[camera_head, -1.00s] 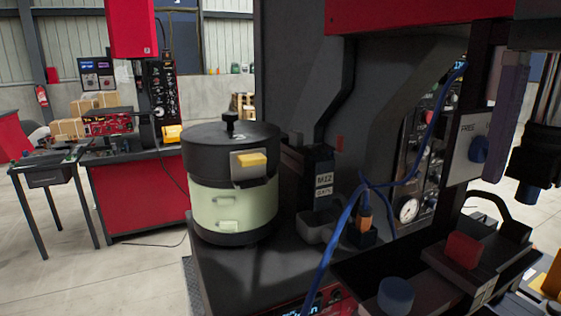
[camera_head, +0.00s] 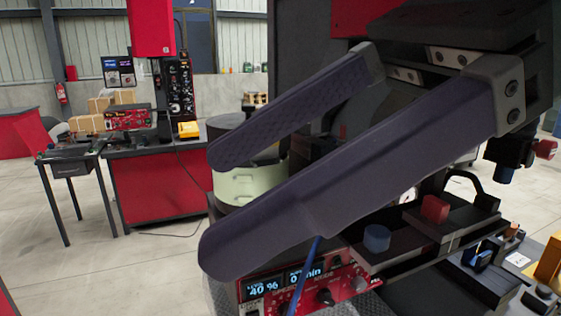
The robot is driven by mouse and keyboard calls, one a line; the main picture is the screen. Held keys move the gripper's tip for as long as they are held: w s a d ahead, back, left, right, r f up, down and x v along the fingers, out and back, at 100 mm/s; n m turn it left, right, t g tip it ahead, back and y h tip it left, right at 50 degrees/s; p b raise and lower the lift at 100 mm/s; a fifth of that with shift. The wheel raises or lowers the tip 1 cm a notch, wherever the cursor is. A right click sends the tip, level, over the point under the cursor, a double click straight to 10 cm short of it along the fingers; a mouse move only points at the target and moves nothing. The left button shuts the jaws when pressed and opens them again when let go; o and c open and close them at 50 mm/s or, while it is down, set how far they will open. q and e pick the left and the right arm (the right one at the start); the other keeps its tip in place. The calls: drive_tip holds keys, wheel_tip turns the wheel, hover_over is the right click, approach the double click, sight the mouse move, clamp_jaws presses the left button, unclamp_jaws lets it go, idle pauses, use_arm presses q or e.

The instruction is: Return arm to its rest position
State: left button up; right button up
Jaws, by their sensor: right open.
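My right gripper (camera_head: 210,205) is large and close to the camera. It comes in from the upper right, and its two long dark fingers point to the lower left. The fingers are well apart with nothing between them. They cover much of the bowl feeder (camera_head: 245,183), a round unit with a pale green band and a dark top. My left gripper is not in view.
A red control box (camera_head: 312,285) with a lit display reading 40 % sits below the fingers. Blue (camera_head: 376,238) and red (camera_head: 435,209) knobs stand on a dark fixture at right. A red workbench (camera_head: 158,183) stands behind at left.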

drive_tip(key=a+r+m+t+y, duration=0.2)
drive_tip(key=a+r+m+y, duration=0.35)
drive_tip(key=r+y, duration=0.3)
drive_tip(key=w+d+r+m+t, duration=0.55)
drive_tip(key=m+t, duration=0.75)
drive_tip(key=m, duration=0.3)
drive_tip(key=w+d+f+m+t+h, duration=0.3)
drive_tip(key=d+f+m+h, duration=0.4)
drive_tip(key=m+h, duration=0.3)
drive_tip(key=w+d+f+m+t+h, duration=0.25)
drive_tip(key=d+f+m+h, duration=0.4)
drive_tip(key=m, duration=0.65)
drive_tip(key=s+d+f+m+g+h, duration=0.2)
drive_tip(key=f+m+g, duration=0.1)
drive_tip(key=f, duration=0.3)
drive_tip(key=s+d+f+m+g+h, duration=0.2)
drive_tip(key=s+f+m+g, duration=0.1)
drive_tip(key=f, duration=0.3)
drive_tip(key=s+d+f+m+g, duration=0.1)
drive_tip(key=s+f+m+g, duration=0.3)
drive_tip(key=s+f+g, duration=0.65)
drive_tip(key=s+r+p, duration=0.3)
drive_tip(key=r+p, duration=0.8)
drive_tip(key=s+r+t+p, duration=0.1)
drive_tip(key=s+r+p, duration=0.2)
drive_tip(key=r+p, duration=0.8)
drive_tip(key=shift+s+d+y+p, duration=0.15)
drive_tip(key=shift+s+y+p, duration=0.15)
drive_tip(key=shift+p, duration=0.4)
